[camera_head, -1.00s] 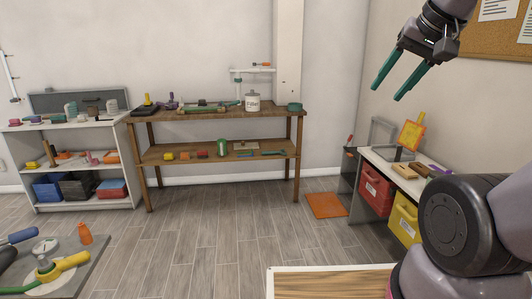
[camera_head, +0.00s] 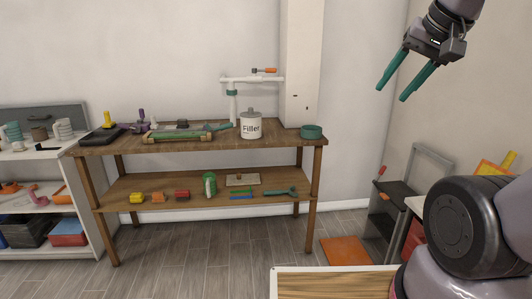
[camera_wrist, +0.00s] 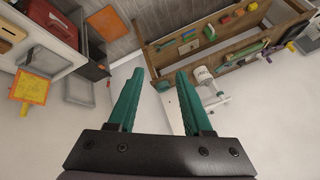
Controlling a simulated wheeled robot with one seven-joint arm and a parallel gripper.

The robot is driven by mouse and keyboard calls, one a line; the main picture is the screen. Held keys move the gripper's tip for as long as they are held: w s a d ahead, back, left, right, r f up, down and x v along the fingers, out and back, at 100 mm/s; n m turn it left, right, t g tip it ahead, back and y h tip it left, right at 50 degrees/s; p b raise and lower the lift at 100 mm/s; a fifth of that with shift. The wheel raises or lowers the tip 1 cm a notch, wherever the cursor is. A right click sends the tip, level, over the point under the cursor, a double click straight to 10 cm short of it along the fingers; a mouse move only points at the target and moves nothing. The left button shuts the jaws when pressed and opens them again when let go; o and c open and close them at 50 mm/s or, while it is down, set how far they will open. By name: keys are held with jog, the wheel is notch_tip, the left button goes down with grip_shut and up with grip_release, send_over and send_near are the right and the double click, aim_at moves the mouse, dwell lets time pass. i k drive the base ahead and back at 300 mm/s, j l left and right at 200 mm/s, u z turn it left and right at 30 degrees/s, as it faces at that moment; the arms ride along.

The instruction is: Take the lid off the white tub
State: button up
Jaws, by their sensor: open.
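The white tub (camera_head: 251,128), labelled "Filler", stands upright on the top of the wooden rack. Its lid (camera_head: 251,113) with a small knob sits on top of it. The tub also shows in the wrist view (camera_wrist: 203,75), beyond my fingers. My gripper (camera_head: 393,92) is raised at the upper right, in front of the wall and well apart from the tub. Its two green fingers are apart with nothing between them; they also show in the wrist view (camera_wrist: 156,100).
The wooden rack (camera_head: 100,150) also bears a teal ring (camera_head: 311,131) right of the tub and a green-handled tool (camera_head: 178,136) left of it. A white clamp stand (camera_head: 232,100) rises close behind the tub.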

aim_at(250, 114)
jog(key=i+u, duration=0.15)
jog(key=i, duration=0.4)
jog(key=i+l+u, duration=0.15)
jog(key=i, duration=0.45)
jog(key=i+l+u, duration=0.1)
jog(key=i, duration=0.45)
jog(key=i+l+u, duration=0.45)
jog(key=i, duration=0.2)
